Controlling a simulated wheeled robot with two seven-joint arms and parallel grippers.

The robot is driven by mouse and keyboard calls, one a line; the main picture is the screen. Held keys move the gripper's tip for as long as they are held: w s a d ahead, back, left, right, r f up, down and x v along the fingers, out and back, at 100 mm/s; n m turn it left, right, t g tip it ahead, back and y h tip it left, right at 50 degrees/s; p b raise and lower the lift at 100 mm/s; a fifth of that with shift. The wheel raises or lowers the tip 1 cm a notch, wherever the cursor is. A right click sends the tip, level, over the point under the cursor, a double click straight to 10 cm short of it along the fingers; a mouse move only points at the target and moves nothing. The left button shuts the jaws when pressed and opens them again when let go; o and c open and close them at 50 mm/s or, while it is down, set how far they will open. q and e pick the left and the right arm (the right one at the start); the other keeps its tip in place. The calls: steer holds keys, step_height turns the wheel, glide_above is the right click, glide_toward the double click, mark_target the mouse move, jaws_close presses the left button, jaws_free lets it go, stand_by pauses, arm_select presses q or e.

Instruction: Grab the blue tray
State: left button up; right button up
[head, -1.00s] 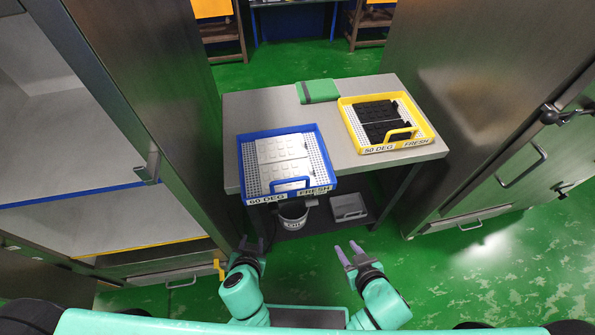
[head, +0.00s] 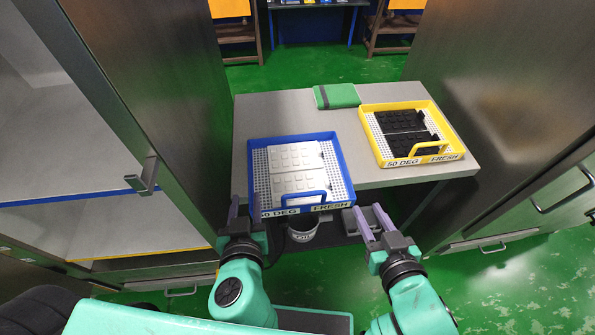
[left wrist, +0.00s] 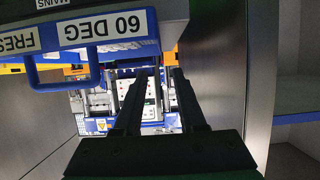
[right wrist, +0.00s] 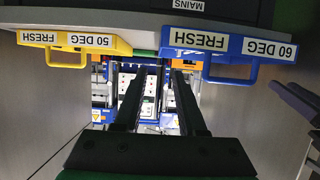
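The blue tray (head: 341,168) sits on the grey table, holding white blocky panels; its front label reads 60 DEG and FRESH, and a blue handle (head: 304,196) stands at its front. My left gripper (head: 243,214) is open and empty at the tray's front left corner. My right gripper (head: 369,222) is open and empty just in front of and right of the tray's front right corner. The tray's label side also shows in the left wrist view (left wrist: 150,25) and in the right wrist view (right wrist: 236,45). Neither gripper visibly grips the tray.
A yellow tray (head: 460,143) with black parts stands right of the blue one on the table (head: 350,178). A green case (head: 336,96) lies behind. Metal cabinets flank both sides.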

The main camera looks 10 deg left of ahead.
mark_target(249, 166)
arm_select(q)
steer(key=x, duration=1.5)
steer(key=shift+w+f, duration=0.1)
steer(key=shift+f, duration=0.05)
arm_select(e)
steer(key=x, duration=1.5)
steer(key=shift+w+f, duration=0.1)
arm_select(q)
jaws_close()
arm_select(e)
jaws_close()
